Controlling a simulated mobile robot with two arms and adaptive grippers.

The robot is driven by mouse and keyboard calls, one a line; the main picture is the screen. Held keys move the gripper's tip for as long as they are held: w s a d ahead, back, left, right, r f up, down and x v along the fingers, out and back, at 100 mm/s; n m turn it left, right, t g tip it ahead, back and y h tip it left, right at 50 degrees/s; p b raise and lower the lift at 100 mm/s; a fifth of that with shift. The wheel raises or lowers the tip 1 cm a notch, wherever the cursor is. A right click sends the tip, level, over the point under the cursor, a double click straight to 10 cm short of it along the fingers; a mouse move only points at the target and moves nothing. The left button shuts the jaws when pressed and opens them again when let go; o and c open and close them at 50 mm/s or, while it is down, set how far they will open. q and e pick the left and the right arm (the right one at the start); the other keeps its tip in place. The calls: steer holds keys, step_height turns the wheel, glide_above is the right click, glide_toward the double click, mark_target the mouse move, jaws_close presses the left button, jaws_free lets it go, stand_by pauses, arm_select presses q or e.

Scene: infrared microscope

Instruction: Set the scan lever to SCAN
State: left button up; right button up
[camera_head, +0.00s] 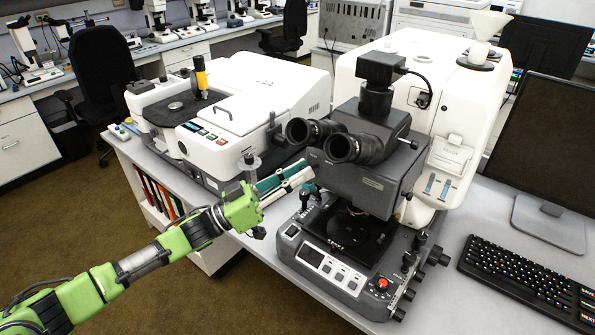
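The infrared microscope (375,165) stands on the bench right of centre, with a dark binocular head, a stage and a large white body behind. Its grey base has a control panel (322,262) with a small screen and buttons, and a red knob (382,283) at the front right. I cannot make out which part is the scan lever, and no SCAN marking is readable. My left gripper (257,214), on a green arm from the lower left, is at the bench's front edge, left of the microscope base and apart from the panel. Its fingers are too small to read. My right gripper is not in view.
A white instrument (232,110) with a yellow-topped part stands at the left. Teal and white items (284,182) lie behind my gripper. A keyboard (525,275) and monitor (540,150) are at the right. The floor in front of the bench is clear.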

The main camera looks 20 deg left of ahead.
arm_select(q)
jaws_close()
steer(key=n+t+y+p, duration=0.1)
steer(key=y, duration=0.1)
steer(key=s+d+n+t+y+p, duration=0.1)
steer(key=n+t+y+p, duration=0.1)
steer(key=d+n+t+y+p, duration=0.1)
steer(key=t+y+p, duration=0.1)
steer(key=shift+s+r, duration=0.2)
steer(key=shift+s, duration=0.05)
steer(key=n+y, duration=0.1)
steer(key=d+n+t+y+p, duration=0.1)
steer(key=y, duration=0.1)
steer(key=n+t+y+p, duration=0.1)
steer(key=shift+s+d+f+y, duration=0.1)
steer(key=shift+s+d+y, duration=0.15)
steer(key=shift+y, duration=0.15)
steer(key=shift+d+n+t+y, duration=0.25)
steer(key=shift+n+y, duration=0.2)
steer(key=shift+y, duration=0.45)
steer(key=shift+d+n+t+y, duration=0.2)
steer(key=shift+d+n+y, duration=0.15)
steer(key=shift+y, duration=0.55)
steer(key=shift+d+n+t+y, duration=0.25)
steer(key=shift+n+y, duration=0.25)
steer(key=shift+y, duration=0.4)
